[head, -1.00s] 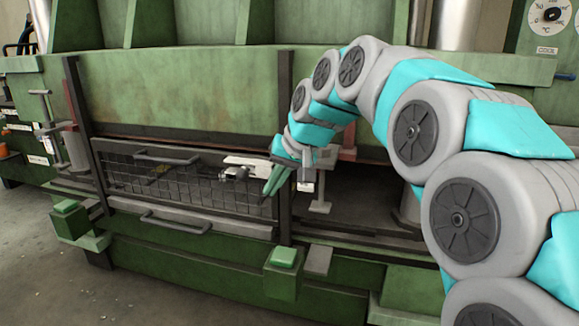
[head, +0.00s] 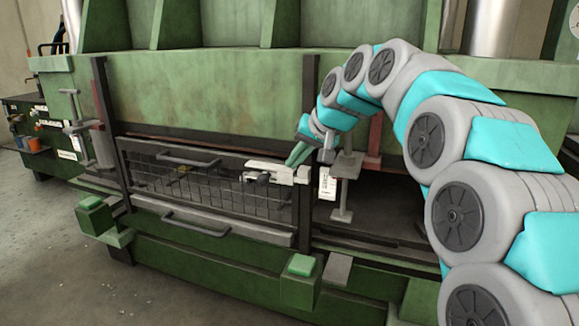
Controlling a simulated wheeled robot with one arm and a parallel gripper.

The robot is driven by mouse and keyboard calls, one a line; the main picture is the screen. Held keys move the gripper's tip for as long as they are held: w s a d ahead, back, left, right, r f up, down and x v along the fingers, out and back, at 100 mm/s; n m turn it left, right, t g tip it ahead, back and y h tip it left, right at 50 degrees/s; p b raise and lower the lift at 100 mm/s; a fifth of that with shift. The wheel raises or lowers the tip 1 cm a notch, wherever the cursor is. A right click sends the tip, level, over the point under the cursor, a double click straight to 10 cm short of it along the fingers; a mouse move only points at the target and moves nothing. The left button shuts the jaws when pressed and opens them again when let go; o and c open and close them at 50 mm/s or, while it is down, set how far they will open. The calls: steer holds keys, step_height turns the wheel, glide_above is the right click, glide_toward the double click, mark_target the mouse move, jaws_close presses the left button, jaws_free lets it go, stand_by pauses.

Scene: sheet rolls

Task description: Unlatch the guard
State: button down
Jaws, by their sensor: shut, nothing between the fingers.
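The guard (head: 215,187) is a dark mesh panel in a frame low on the green press, with one bar handle along its top and another along its bottom. It stands closed across the opening. A pale latch (head: 275,170) with a dark knob sits at the guard's upper right, beside the dark right post. My gripper (head: 296,157) has green fingers, shut and empty, pointing down and left. Its tips are at the latch's right end in the picture; I cannot tell whether they touch it. A white tag (head: 327,185) hangs just right of the post.
Two green button boxes stand in front of the press, one at left (head: 94,216) and one at centre (head: 300,281). The dark right post (head: 306,140) rises close beside my gripper. Open floor (head: 60,270) lies at the lower left.

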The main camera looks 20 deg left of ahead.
mark_target(279, 178)
steer(key=x, duration=0.9)
steer(key=shift+w+f+p, duration=0.1)
steer(key=shift+p, duration=0.3)
